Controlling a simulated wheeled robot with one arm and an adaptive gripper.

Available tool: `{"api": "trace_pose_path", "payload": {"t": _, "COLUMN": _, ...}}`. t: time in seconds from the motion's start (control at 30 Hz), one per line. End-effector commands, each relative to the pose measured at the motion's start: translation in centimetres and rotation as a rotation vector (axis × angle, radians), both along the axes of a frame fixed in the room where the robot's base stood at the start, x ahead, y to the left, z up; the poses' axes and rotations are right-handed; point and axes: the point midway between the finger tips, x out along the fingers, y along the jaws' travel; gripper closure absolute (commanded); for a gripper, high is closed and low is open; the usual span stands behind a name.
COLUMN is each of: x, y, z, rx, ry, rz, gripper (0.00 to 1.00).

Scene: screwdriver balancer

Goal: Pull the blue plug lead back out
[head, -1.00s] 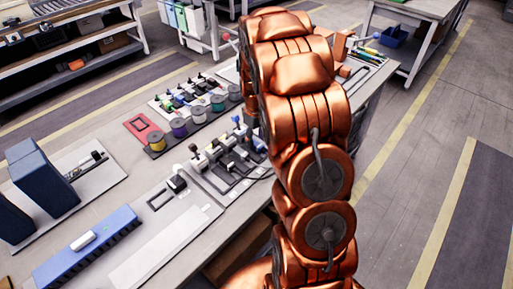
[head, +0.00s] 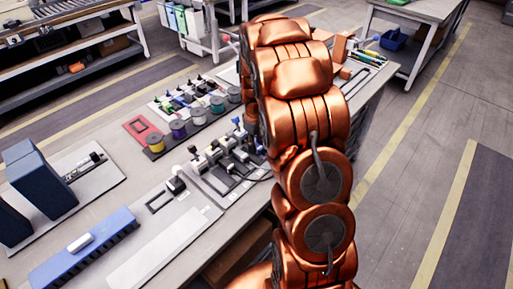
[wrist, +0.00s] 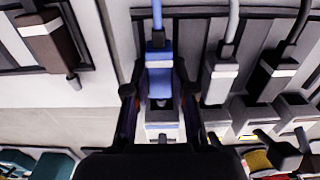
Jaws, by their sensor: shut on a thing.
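The blue plug lead (wrist: 159,72) is upright in the middle of the wrist view, with its blue cable running off the top edge. My gripper (wrist: 157,94) has one finger on each side of the plug and is shut on it. A grey socket block (wrist: 161,130) lies just below the plug's lower end. I cannot tell how far the plug sits in it. In the head view my arm hides the gripper and most of the plug area.
A white plug (wrist: 220,78) and a black plug (wrist: 274,75) stand close on the right, over their own sockets. A dark brown plug (wrist: 48,40) lies at upper left. Coloured spools (head: 179,127) stand on the bench (head: 125,185) left of my arm.

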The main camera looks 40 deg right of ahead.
Motion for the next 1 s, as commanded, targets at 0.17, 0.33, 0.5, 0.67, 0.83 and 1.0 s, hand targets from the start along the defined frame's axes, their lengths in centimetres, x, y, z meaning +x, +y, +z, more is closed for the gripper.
{"api": "trace_pose_path", "payload": {"t": 0.17, "x": 0.0, "y": 0.0, "z": 0.0, "rx": 0.0, "ry": 0.0, "rz": 0.0, "gripper": 1.0}}
{"api": "trace_pose_path", "payload": {"t": 0.33, "x": -0.2, "y": 0.0, "z": 0.0, "rx": 0.0, "ry": 0.0, "rz": 0.0, "gripper": 1.0}}
{"api": "trace_pose_path", "payload": {"t": 0.5, "x": -0.5, "y": -0.1, "z": -0.1, "rx": 0.001, "ry": 0.0, "rz": -0.001, "gripper": 1.0}}
{"api": "trace_pose_path", "payload": {"t": 0.67, "x": -0.9, "y": -0.2, "z": -0.1, "rx": 0.001, "ry": 0.0, "rz": 0.0, "gripper": 1.0}}
{"api": "trace_pose_path", "payload": {"t": 0.83, "x": -1.2, "y": -0.3, "z": -0.1, "rx": 0.0, "ry": 0.0, "rz": 0.0, "gripper": 1.0}}
{"api": "trace_pose_path", "payload": {"t": 1.0, "x": -1.3, "y": -0.3, "z": 0.0, "rx": 0.0, "ry": 0.0, "rz": 0.001, "gripper": 1.0}}
